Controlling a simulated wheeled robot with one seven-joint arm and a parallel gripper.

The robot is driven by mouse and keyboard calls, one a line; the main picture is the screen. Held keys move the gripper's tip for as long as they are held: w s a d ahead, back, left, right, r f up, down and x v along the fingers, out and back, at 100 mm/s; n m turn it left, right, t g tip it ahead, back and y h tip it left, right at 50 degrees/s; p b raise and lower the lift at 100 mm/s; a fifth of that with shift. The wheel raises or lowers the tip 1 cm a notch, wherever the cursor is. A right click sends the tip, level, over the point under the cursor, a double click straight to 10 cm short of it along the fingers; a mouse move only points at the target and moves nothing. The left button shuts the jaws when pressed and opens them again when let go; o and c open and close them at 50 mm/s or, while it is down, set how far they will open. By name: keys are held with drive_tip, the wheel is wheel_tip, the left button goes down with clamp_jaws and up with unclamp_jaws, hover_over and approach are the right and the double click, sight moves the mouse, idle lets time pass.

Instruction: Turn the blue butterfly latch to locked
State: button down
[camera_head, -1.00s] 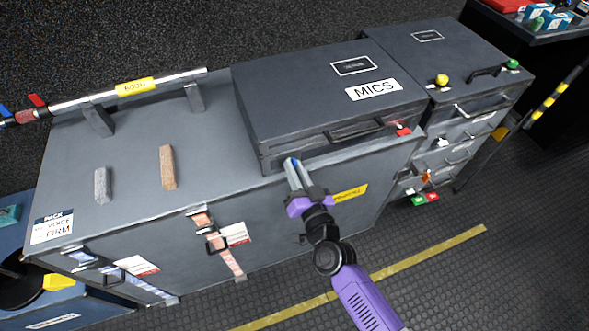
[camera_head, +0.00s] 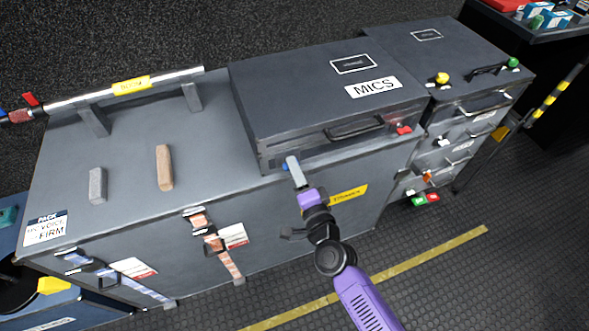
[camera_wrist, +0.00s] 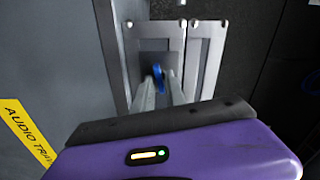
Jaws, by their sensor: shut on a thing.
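The blue butterfly latch (camera_wrist: 158,72) is on the front of the dark grey MICS case (camera_head: 310,105). In the wrist view it sits between my two fingertips, partly covered by them, on a pale metal plate (camera_wrist: 155,48). My gripper (camera_head: 290,163) is at the lower left of the case front. In the wrist view my gripper (camera_wrist: 161,82) is shut on the blue latch. In the head view my fingers hide most of the latch. Whether it is at its locked position cannot be told.
A red latch (camera_head: 403,130) is at the right end of the case front, with a black handle (camera_head: 355,130) between. The case rests on a grey trunk (camera_head: 130,170) with strap buckles (camera_head: 212,235) on its front. A drawer unit (camera_head: 455,140) stands to the right.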

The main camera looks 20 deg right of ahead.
drive_tip(key=shift+f+m, duration=0.1)
drive_tip(key=shift+m, duration=1.1)
drive_tip(key=c, duration=1.6)
unclamp_jaws()
drive_tip(key=shift+o, duration=0.2)
drive_tip(key=shift+s, duration=0.15)
drive_tip(key=s+b, duration=0.1)
drive_tip(key=s, duration=0.6)
drive_tip(key=shift+s+a, duration=0.3)
